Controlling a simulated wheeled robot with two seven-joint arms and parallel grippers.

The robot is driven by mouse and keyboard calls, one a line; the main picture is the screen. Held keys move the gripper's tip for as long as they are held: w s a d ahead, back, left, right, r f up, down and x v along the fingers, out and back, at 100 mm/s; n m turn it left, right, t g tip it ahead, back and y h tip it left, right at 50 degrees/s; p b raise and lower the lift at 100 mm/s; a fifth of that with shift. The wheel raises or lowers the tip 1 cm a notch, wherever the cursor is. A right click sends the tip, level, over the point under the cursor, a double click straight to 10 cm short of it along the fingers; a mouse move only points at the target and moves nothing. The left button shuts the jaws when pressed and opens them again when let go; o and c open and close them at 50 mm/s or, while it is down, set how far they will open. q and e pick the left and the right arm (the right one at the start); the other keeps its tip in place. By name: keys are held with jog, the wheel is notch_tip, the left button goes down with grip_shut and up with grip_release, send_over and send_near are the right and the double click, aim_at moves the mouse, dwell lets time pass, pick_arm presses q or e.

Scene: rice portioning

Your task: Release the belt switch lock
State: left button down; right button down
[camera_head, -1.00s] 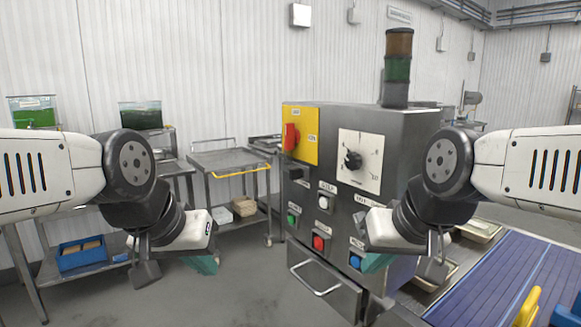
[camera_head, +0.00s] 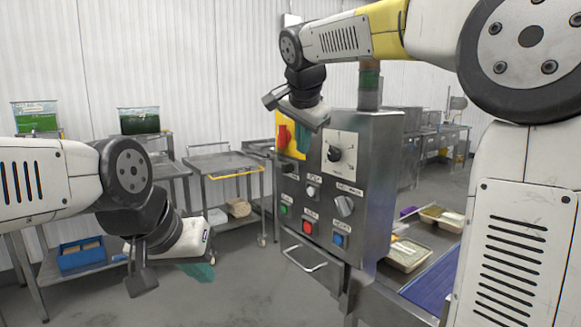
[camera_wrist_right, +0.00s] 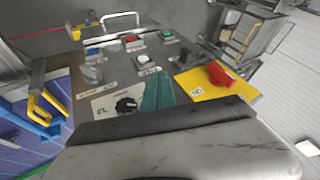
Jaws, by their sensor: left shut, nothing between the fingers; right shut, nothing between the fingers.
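The control cabinet (camera_head: 372,185) carries a red rotary handle (camera_head: 281,135) on a yellow plate (camera_head: 292,150), partly hidden by my right gripper; the red handle shows fully in the right wrist view (camera_wrist_right: 222,75). A black dial knob (camera_head: 335,154), a grey selector knob (camera_head: 344,206) and green (camera_head: 283,211), red (camera_head: 308,227), blue (camera_head: 338,240) and white (camera_head: 311,191) buttons share the panel. Which one is the belt switch lock I cannot tell. My right gripper (camera_head: 303,142) is shut and empty before the upper panel. My left gripper (camera_head: 198,271) is shut and empty, low at the left.
A blue conveyor belt (camera_head: 432,286) and trays of food (camera_head: 407,254) lie right of the cabinet. A drawer handle (camera_head: 304,260) juts out below the panel. A steel cart (camera_head: 222,163) stands behind. The floor between my left gripper and the cabinet is clear.

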aim_at(289, 163)
jog(key=shift+w+a+r+m, duration=0.3)
jog(key=shift+a+m, duration=0.1)
jog(key=shift+a, duration=0.15)
jog(key=x, duration=0.3)
jog(key=w+a+x, duration=0.1)
jog(key=x, duration=0.3)
jog(key=r+x, duration=0.1)
jog(key=x, duration=0.3)
jog(key=shift+w+a+f, duration=0.1)
jog(key=shift+w+a, duration=0.05)
jog(key=shift+w, duration=0.15)
jog(key=shift+w+a, duration=0.45)
jog(key=shift+w, duration=0.15)
